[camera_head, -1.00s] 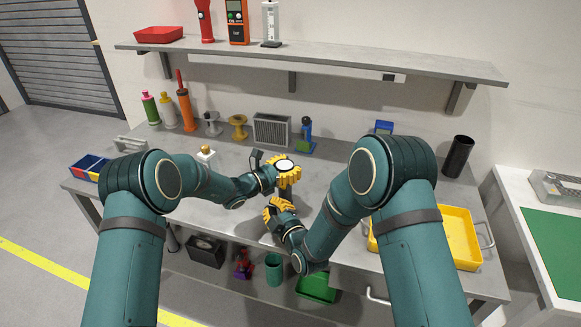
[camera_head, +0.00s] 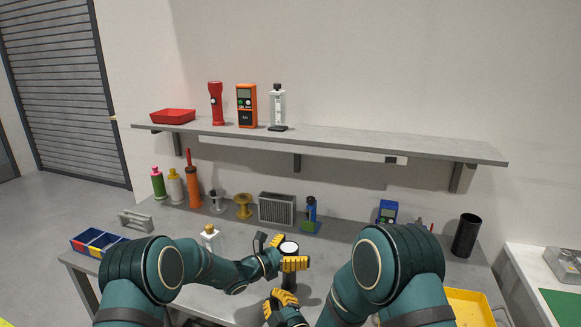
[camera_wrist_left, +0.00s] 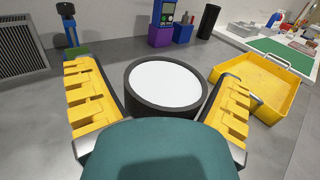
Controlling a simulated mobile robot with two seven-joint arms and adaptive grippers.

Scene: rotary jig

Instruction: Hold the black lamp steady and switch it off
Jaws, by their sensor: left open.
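The black lamp (camera_head: 290,283) stands upright on the grey bench, a dark cylinder with a round white top. In the left wrist view its white disc and dark rim (camera_wrist_left: 166,86) lie between the yellow fingers. My left gripper (camera_head: 288,251) is open around the lamp's head, with a visible gap on each side in the wrist view. My right gripper (camera_head: 281,299) is low beside the lamp's body, in front of it. I cannot tell whether its yellow fingers touch or grip the lamp. The lamp's lower part is partly hidden.
A white bottle (camera_head: 210,238) stands left of the lamp. Behind are a grey heater-like box (camera_head: 276,209), a yellow spool (camera_head: 243,206) and a blue-green tool (camera_head: 310,214). A yellow tray (camera_head: 468,306) and a black cylinder (camera_head: 466,236) are at right. A shelf (camera_head: 340,138) runs above.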

